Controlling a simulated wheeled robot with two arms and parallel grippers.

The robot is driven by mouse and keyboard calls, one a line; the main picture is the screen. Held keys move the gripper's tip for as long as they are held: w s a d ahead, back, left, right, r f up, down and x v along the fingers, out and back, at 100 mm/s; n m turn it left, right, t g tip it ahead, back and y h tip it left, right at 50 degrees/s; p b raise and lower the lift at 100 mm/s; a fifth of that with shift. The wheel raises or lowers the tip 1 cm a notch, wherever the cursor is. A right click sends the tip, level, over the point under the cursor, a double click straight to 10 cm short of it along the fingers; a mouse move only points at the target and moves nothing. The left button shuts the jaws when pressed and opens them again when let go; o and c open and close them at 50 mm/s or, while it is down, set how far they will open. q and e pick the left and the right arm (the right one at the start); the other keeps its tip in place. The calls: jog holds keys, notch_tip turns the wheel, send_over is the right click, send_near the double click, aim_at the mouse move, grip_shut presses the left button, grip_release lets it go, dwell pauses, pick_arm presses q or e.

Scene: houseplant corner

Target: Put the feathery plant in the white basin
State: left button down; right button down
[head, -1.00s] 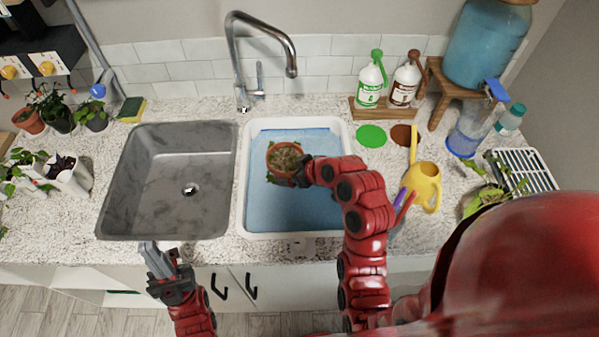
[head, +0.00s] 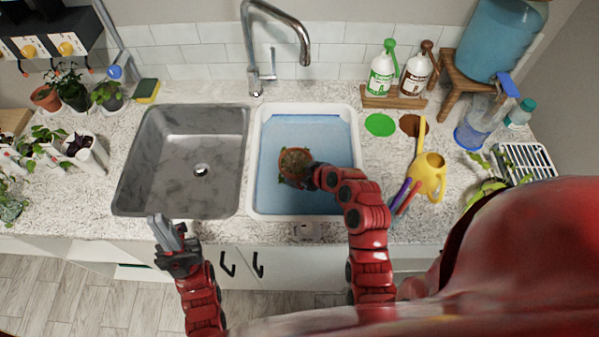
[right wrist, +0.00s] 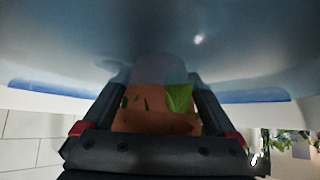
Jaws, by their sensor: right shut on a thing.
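The feathery plant (head: 295,161) is a terracotta pot with brownish-green foliage, seen from above in the head view. It is inside the outline of the white basin (head: 257,190), which holds blue water. My right gripper (head: 303,180) is shut on the pot from its near right side. In the right wrist view the orange pot (right wrist: 155,118) sits between the two dark fingers, with a green leaf against it. I cannot tell whether the pot rests on the basin floor. My left gripper (head: 169,232) is empty, its fingers apart, in front of the counter's near edge.
A grey sink (head: 150,205) lies left of the basin, with a tall faucet (head: 248,45) behind. A yellow watering can (head: 429,175) and purple-handled tool (head: 401,193) stand right. Two pump bottles (head: 381,75) stand at the back. Several potted plants are at left.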

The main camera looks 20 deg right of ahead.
grip_release()
jog(key=shift+r+p, duration=0.2)
jog(key=shift+p, duration=0.1)
jog(key=shift+s+d+r+b, duration=0.15)
jog(key=shift+s+d+b, duration=0.05)
jog(key=shift+s+b, duration=0.1)
jog(key=b+v, duration=0.2)
jog(key=v, duration=0.5)
jog(key=shift+d+r, duration=0.1)
jog(key=p+v, duration=0.2)
jog(key=v, duration=0.2)
jog(key=shift+s+p, duration=0.1)
jog(key=shift+p, duration=0.3)
